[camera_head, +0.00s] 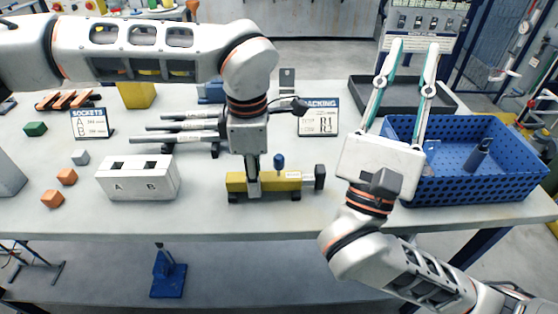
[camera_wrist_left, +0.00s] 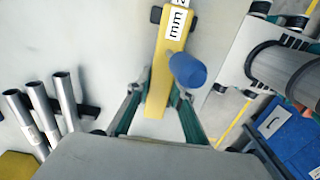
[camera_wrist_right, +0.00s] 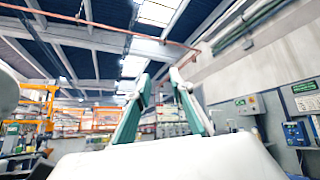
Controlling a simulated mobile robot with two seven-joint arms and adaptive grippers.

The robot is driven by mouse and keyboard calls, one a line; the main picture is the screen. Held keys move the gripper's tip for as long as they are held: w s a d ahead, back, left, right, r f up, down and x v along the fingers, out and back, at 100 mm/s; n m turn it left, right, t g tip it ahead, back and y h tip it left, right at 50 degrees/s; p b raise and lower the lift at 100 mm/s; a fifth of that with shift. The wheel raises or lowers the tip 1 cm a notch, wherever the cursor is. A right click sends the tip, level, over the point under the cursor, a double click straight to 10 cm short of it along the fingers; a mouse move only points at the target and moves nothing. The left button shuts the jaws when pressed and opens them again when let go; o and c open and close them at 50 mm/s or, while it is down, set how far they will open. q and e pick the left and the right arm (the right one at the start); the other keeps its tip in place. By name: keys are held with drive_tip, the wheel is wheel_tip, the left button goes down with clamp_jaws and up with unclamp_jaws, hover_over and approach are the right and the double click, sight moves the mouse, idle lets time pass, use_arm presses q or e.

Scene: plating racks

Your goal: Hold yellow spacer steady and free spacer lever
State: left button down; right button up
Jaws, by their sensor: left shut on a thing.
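The yellow spacer (camera_head: 287,183) is a long yellow bar lying on the table at front centre, with a white label and a dark block at its right end. A blue knob (camera_head: 279,161), likely the spacer lever, stands up from it. My left gripper (camera_head: 253,192) points down and is shut around the spacer. In the left wrist view the spacer (camera_wrist_left: 161,75) lies between the fingers, with the blue knob (camera_wrist_left: 187,70) close by. My right gripper (camera_head: 413,45) is open and empty, pointing up and away from the table.
A white block marked A and B (camera_head: 138,190) stands left of the spacer. Several metal tubes (camera_head: 185,126) lie on a rack behind it. A blue perforated crate (camera_head: 490,188) and a dark tray (camera_head: 440,103) stand at the right. The table front by the spacer is clear.

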drive_tip(key=s+a+f+n+g+y, duration=0.2)
drive_tip(key=a+f+n+y, duration=0.2)
drive_tip(key=a+f+y, duration=0.45)
drive_tip(key=n+g+y, duration=0.2)
drive_tip(key=g+y, duration=0.3)
drive_tip(key=y, duration=0.2)
approach(281, 167)
drive_tip(key=w, duration=0.3)
drive_tip(key=w+a, duration=0.1)
drive_tip(key=w, duration=0.3)
drive_tip(key=w+a, duration=0.1)
drive_tip(key=w, duration=0.3)
clamp_jaws()
